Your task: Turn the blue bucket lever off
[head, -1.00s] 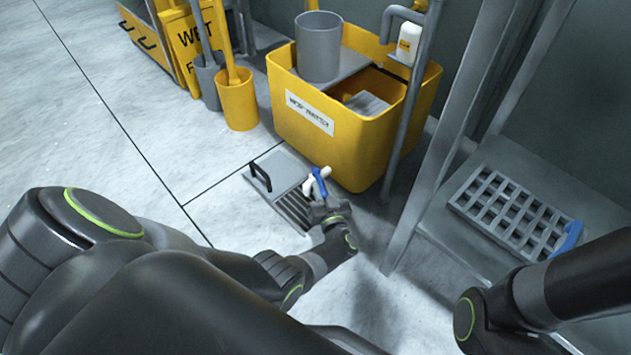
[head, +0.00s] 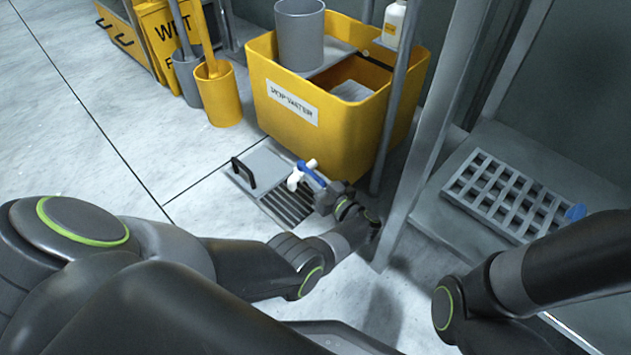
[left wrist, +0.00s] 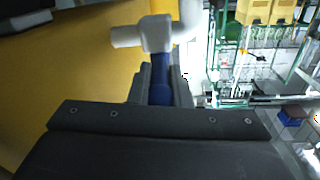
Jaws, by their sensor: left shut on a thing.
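The yellow bucket (head: 330,132), labelled "MOP WATER", stands on the floor at the upper middle of the head view. A small white tap (head: 296,181) with a blue lever (head: 313,174) is low at its front. My left gripper (head: 325,190) is at the lever, which slants down toward it. In the left wrist view, the blue lever (left wrist: 160,72) sits between the two dark fingers of my left gripper (left wrist: 160,90), below the white tap body (left wrist: 157,33). The gripper is shut on the lever.
A floor drain (head: 290,203) with a black-handled cover (head: 262,163) lies beside the tap. A grey post (head: 425,150) stands just right of my left gripper. A slotted grey rack (head: 505,195) lies at right. Floor at left is clear.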

